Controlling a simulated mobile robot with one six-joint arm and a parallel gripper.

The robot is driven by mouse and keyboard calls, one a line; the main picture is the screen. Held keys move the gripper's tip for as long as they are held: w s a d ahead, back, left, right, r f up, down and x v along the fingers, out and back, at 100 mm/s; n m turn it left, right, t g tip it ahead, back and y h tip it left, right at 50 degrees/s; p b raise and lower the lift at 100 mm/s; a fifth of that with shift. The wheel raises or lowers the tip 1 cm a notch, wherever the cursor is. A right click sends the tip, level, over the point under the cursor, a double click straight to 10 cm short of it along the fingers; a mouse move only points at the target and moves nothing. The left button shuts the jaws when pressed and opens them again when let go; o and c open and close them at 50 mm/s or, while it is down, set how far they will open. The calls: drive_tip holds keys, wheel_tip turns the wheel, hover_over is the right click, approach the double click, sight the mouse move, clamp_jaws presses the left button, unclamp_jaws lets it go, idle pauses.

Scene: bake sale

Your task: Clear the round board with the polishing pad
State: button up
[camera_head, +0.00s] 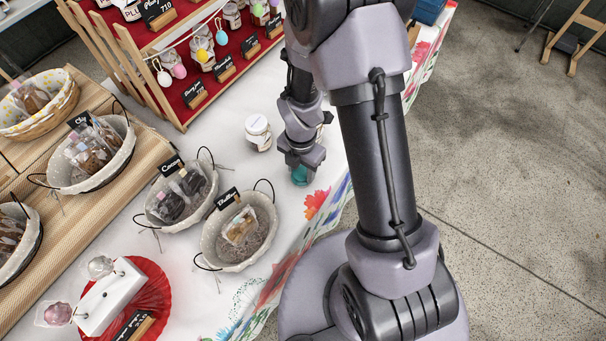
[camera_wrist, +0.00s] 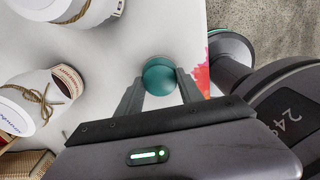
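The polishing pad appears as a rounded teal piece (camera_wrist: 160,76) between the fingers of my gripper (camera_wrist: 161,80) in the wrist view. Both fingertips lie against its sides, so the gripper looks shut on it. In the head view a little of the teal pad (camera_head: 300,176) shows just below my gripper, near the right edge of the white-clothed table. Whether it touches the cloth is hard to tell.
A white-lidded jar (camera_head: 258,132) stands left of my gripper. Several lined baskets, one of them oval (camera_head: 208,255), stand further left. A red fluted plate (camera_head: 152,300) is at lower left. A tiered red display rack (camera_head: 165,95) stands behind. Bare cloth lies between.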

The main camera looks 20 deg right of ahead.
sight(301, 172)
drive_tip(key=shift+c, duration=1.1)
wheel_tip(301, 172, up, 5)
drive_tip(key=p, duration=0.4)
drive_tip(key=shift+r+p, duration=0.15)
drive_tip(key=shift+p, duration=0.15)
